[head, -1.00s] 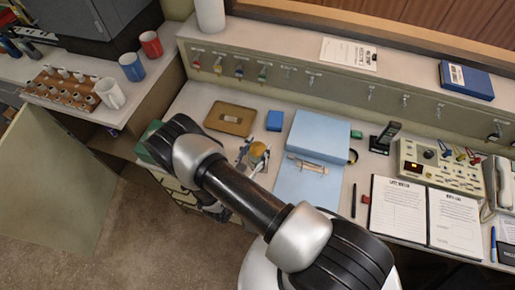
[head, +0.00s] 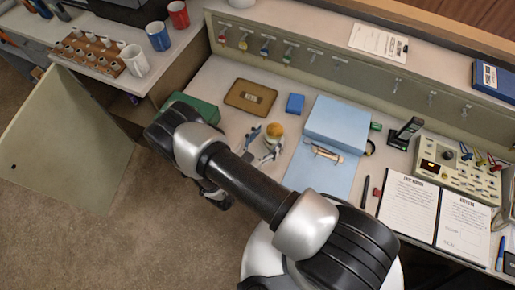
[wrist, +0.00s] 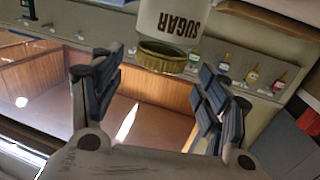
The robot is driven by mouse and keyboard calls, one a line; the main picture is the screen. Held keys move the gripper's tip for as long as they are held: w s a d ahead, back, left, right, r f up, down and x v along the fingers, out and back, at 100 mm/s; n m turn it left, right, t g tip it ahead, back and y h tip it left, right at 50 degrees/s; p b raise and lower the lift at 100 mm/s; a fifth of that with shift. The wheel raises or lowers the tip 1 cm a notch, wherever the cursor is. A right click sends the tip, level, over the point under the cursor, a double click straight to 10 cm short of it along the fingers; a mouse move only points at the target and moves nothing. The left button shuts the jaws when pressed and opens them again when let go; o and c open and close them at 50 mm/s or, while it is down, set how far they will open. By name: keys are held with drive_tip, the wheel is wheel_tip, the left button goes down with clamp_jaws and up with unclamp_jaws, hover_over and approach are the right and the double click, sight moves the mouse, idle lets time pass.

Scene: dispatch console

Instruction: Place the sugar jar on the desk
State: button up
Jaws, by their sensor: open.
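The sugar jar (head: 275,131) has a golden lid and a pale body, and it stands on the desk (head: 222,75) left of the blue folder. In the wrist view the white jar (wrist: 172,19) shows upside down, with the word SUGAR and its brass-coloured lid. My gripper (head: 261,147) is open at the near left side of the jar. In the wrist view my two fingers (wrist: 162,66) are spread wide, with the lid at the gap between their tips and no finger visibly touching it. The jar's base is hidden in the wrist view.
A blue box (head: 295,103), a brown tray (head: 250,97) and a green box (head: 193,108) lie behind and left. An open logbook (head: 409,199) and a control panel (head: 462,167) are at right.

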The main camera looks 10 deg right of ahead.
drive_tip(key=v, duration=0.7)
drive_tip(key=w+a+r+g+y, duration=0.3)
drive_tip(key=w+a+r+y, duration=0.6)
drive_tip(key=w, duration=0.4)
wheel_tip(320, 180, up, 16)
drive_tip(key=w+a+n+y, duration=0.1)
drive_tip(key=a+n+y, duration=0.2)
drive_tip(key=y, duration=0.2)
drive_tip(key=s+d+r+n+g+y, duration=0.2)
drive_tip(key=s+d+r+n+g, duration=0.15)
drive_tip(key=s+d+r, duration=0.65)
drive_tip(key=s+d+n+h, duration=0.1)
drive_tip(key=s+d, duration=0.4)
drive_tip(key=s, duration=0.4)
drive_tip(key=s+d+r+n+g+h+b, duration=0.1)
drive_tip(key=s+d+h, duration=0.1)
drive_tip(key=s+d, duration=0.3)
drive_tip(key=shift+s+d+r+h, duration=0.2)
drive_tip(key=shift+s+h, duration=0.1)
drive_tip(key=shift+s, duration=1.7)
drive_tip(key=shift+r+n, duration=0.15)
drive_tip(key=shift+n, duration=0.1)
drive_tip(key=shift+c, duration=0.4)
